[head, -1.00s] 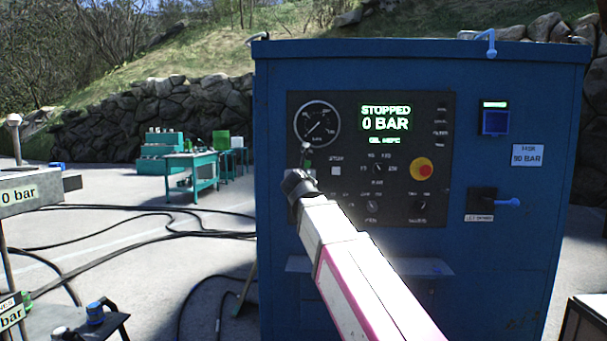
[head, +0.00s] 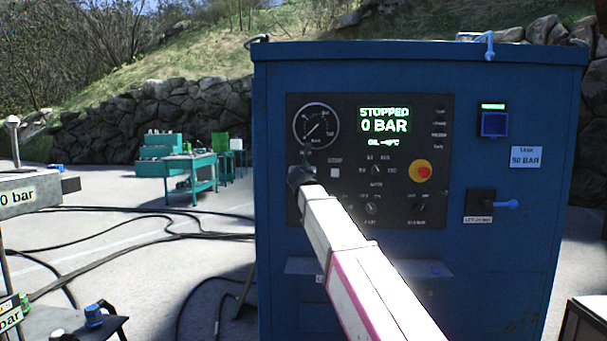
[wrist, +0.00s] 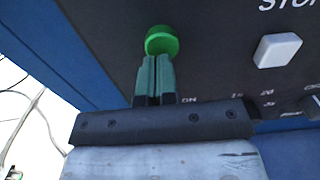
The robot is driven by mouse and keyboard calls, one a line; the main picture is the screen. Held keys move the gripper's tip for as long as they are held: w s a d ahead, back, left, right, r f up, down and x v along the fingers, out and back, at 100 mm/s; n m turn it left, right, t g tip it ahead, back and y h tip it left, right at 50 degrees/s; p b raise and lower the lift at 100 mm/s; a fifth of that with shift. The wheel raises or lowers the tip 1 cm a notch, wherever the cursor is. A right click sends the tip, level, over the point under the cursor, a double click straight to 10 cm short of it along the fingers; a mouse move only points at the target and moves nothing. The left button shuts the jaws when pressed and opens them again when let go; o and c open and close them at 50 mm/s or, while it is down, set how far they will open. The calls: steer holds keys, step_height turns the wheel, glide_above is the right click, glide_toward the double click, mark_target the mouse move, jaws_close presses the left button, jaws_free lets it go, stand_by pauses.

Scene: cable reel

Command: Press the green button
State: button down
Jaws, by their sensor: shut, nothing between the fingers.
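The green button (wrist: 161,40) is round and sits on the dark control panel (head: 440,145) of the blue cabinet. In the wrist view my gripper (wrist: 158,60) is shut and empty, its fingertips overlapping the button's lower edge; I cannot tell whether they touch it. In the head view my gripper (head: 303,158) is at the panel's left side below the gauge and hides the button. The display (head: 385,120) reads STOPPED and 0 BAR.
A white square button (wrist: 278,50) lies right of the green one. A red stop knob (head: 420,171) on yellow, several selector knobs and a pressure gauge (head: 317,126) share the panel. The blue cabinet (head: 520,250) stands in front. Black hoses (head: 130,225) lie on the ground at left.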

steer(key=shift+w+r, duration=0.15)
steer(key=shift+w, duration=1)
steer(key=s, duration=1.5)
steer(key=shift+s+a, duration=0.2)
steer(key=shift+f, duration=0.25)
